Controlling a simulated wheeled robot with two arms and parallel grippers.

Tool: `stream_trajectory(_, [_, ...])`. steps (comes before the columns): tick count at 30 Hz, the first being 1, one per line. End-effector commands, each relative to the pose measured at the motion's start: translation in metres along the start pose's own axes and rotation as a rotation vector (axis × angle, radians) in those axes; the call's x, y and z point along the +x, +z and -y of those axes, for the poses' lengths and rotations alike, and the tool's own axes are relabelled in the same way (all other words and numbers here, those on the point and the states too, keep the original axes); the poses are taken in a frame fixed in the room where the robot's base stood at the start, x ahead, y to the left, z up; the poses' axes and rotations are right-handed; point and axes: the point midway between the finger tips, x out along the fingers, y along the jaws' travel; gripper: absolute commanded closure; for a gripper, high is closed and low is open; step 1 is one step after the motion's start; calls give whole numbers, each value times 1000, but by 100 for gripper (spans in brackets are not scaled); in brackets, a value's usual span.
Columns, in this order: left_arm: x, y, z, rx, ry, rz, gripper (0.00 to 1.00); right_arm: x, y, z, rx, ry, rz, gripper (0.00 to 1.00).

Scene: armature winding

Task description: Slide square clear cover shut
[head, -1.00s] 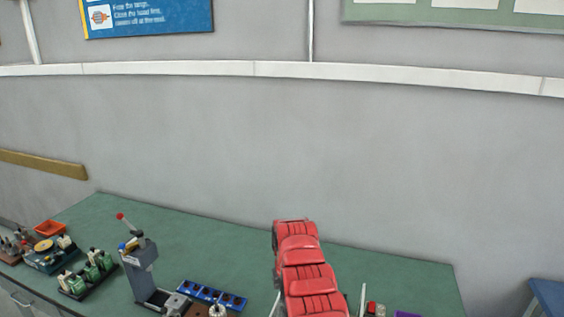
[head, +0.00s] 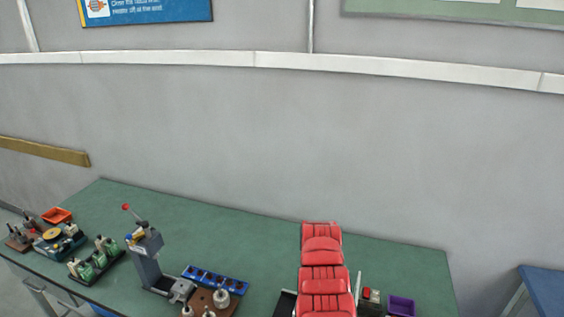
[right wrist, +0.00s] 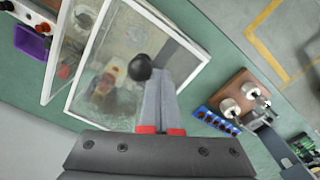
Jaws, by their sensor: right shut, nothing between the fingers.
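The square clear cover (right wrist: 112,62), a see-through pane in a pale frame, fills the upper middle of the right wrist view. A round black knob (right wrist: 140,67) shows in front of it. My right gripper (right wrist: 156,76) is shut and empty, its grey fingers over the pane with their tips close beside the knob; I cannot tell whether they touch it. Blurred parts show through the pane. In the head view my red arm hides the cover and the right gripper. My left gripper is in no view.
A second pale-framed pane (right wrist: 72,45) stands left of the cover. A purple bin (head: 401,306) lies to the right on the green bench (head: 270,235). A blue tray (head: 215,279), a brown block with metal spools (head: 207,301) and a grey lever press (head: 147,262) stand to the left.

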Motion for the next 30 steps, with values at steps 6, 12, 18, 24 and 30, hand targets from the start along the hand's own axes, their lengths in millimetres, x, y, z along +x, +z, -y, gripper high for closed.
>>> stream_trajectory(6, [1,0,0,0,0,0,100,0,10,-15,0,2,1,100])
stream_trajectory(12, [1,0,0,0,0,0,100,0,14,-23,1,1,2,100])
stream_trajectory(18, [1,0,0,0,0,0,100,-9,13,-21,0,0,2,100])
stream_trajectory(24, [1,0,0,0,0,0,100,-26,11,-20,-1,1,1,100])
stream_trajectory(30, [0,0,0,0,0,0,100,-36,11,-19,-1,1,2,100])
